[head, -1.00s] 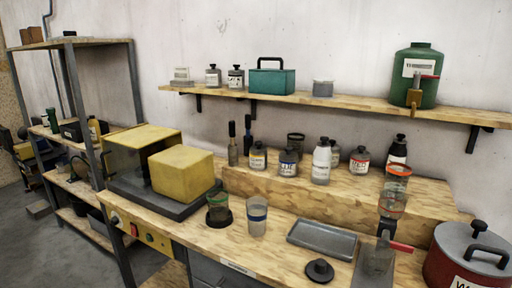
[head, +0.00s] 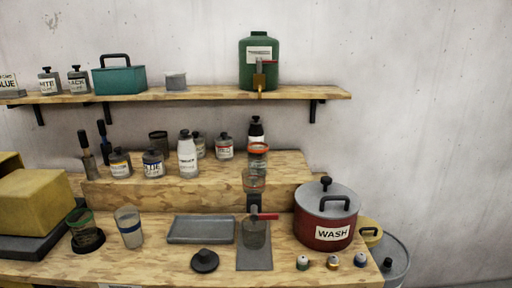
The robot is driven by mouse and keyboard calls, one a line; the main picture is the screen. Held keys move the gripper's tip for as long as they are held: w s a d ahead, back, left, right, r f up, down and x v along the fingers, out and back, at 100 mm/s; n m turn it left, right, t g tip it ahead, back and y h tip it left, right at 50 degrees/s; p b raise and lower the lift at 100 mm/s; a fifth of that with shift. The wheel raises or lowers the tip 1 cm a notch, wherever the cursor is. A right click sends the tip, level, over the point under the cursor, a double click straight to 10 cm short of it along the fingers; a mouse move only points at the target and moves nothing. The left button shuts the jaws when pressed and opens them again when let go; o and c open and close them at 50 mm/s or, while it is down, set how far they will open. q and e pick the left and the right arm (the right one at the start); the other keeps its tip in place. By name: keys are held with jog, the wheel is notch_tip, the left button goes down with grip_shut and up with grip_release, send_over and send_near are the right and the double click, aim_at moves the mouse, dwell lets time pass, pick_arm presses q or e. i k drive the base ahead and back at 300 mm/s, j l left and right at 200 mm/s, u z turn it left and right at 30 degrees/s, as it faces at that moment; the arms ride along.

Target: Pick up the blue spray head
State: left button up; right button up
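Three small round pieces with pale tops stand in a row at the front right of the workbench, and they may be spray heads. The right one (head: 360,259) looks bluish, the middle one (head: 333,262) orange-brown and the left one (head: 303,262) greenish. They are too small for me to be sure which is the blue spray head. Neither of my grippers is in view.
A red WASH pot (head: 322,232) stands just behind the small pieces. To their left are a clear funnel stand with a red lever (head: 264,216), a black knobbed lid (head: 205,261) and a grey tray (head: 201,229). A grey drum (head: 394,262) stands beyond the bench's right end.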

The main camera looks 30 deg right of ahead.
aim_at(360, 260)
jog(key=z, duration=1.75)
